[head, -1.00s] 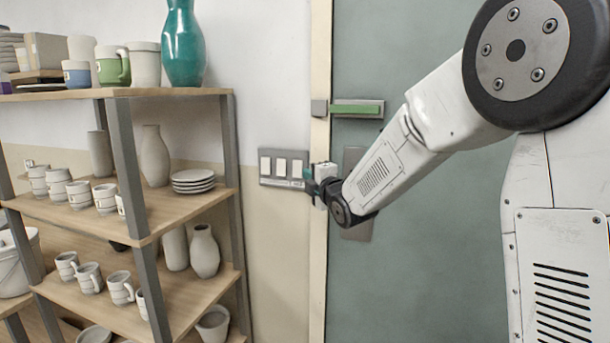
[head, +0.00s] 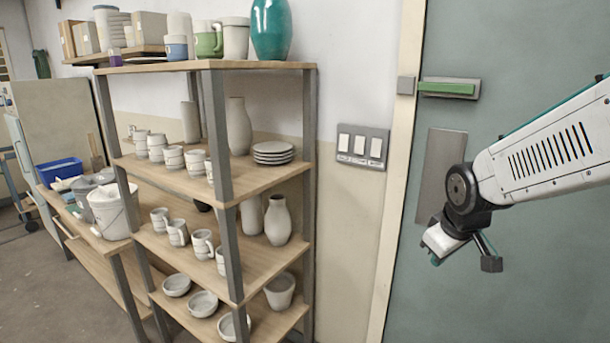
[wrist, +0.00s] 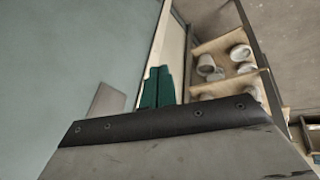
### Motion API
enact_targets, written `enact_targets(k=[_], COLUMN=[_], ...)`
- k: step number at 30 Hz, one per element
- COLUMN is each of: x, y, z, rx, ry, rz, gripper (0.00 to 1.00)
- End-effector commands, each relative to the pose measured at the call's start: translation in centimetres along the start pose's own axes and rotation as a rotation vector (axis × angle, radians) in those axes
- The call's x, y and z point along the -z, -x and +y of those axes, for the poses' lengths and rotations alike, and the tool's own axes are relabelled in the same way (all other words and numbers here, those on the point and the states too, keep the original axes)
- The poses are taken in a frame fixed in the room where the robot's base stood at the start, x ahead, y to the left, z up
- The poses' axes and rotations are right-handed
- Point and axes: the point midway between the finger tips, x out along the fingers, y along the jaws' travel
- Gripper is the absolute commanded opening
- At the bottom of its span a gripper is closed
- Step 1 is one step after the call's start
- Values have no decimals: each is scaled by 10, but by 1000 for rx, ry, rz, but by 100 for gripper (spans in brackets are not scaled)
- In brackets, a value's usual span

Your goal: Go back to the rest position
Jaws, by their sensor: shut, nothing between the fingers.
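My gripper (head: 437,257) hangs at the lower right of the head view, in front of the grey-green door, with its end tilted downward. Its fingers are mostly hidden from the head camera. In the wrist view the two teal fingers of my gripper (wrist: 158,76) lie side by side, shut, with nothing between them.
The door (head: 530,45) has a green bar (head: 447,89) and a grey plate (head: 440,175) close behind my gripper. A wooden shelf (head: 255,182) with pottery stands left of the switches. A workbench with a white bucket (head: 112,210) is farther left. Floor shows at lower left.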

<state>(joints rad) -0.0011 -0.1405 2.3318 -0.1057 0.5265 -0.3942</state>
Motion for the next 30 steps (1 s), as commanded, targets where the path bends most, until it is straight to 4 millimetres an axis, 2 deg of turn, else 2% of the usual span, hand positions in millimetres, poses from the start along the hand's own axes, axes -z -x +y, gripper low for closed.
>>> enact_targets(k=[1,6,9,12,19,30], x=[-29,-116,-154,-178,-187,-186], y=[22,81,111,130,149,151], z=[-13,-60,-82,-96,-101,-100], rx=[31,111,133,144,127,124], ry=[-90,-347,-438,-473,-477,-477], rz=[-71,-300,-379,-396,-306,-297], gripper=[0,0,0,0,0,0])
